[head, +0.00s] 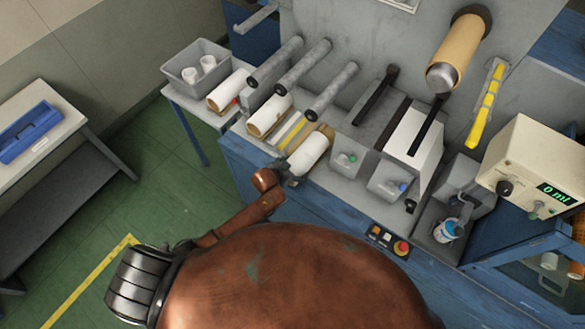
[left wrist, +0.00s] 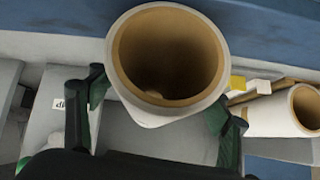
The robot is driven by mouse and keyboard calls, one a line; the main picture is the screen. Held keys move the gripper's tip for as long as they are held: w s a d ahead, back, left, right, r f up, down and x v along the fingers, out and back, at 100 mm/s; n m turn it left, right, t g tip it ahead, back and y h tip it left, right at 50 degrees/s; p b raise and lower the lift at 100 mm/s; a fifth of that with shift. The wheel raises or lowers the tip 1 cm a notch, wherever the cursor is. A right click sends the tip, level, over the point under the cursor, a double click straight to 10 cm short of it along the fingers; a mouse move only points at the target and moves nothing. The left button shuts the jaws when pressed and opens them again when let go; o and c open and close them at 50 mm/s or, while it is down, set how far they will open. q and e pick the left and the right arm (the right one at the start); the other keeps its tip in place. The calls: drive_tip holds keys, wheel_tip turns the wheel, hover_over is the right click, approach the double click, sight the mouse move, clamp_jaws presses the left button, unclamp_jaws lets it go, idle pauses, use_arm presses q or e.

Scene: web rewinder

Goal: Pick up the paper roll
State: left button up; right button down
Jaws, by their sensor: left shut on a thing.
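A white paper roll (head: 308,153) with a brown core sits in front of the machine in the head view. My left gripper (head: 291,173) is at its near end, shut on it. In the left wrist view the paper roll (left wrist: 150,117) lies between the two dark green fingers, its hollow brown core facing the camera. Whether the roll touches the surface beneath cannot be told. Two more white rolls lie to the left, one in the middle (head: 270,116) and one farther left (head: 229,91). My right gripper is not in view.
A grey bin (head: 196,66) with white rolls stands at the back left. Grey bars (head: 332,91) jut from the machine above the rolls. A control panel with a red button (head: 401,247) is at the front edge. Green floor (head: 95,205) lies open at left.

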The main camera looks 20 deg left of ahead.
use_arm(q)
drive_tip(key=shift+w+a, duration=0.1)
drive_tip(key=shift+a, duration=0.15)
drive_tip(key=c, duration=0.9)
drive_tip(key=shift+r, duration=0.1)
drive_tip(key=shift+c, duration=0.2)
drive_tip(key=shift+r, duration=0.1)
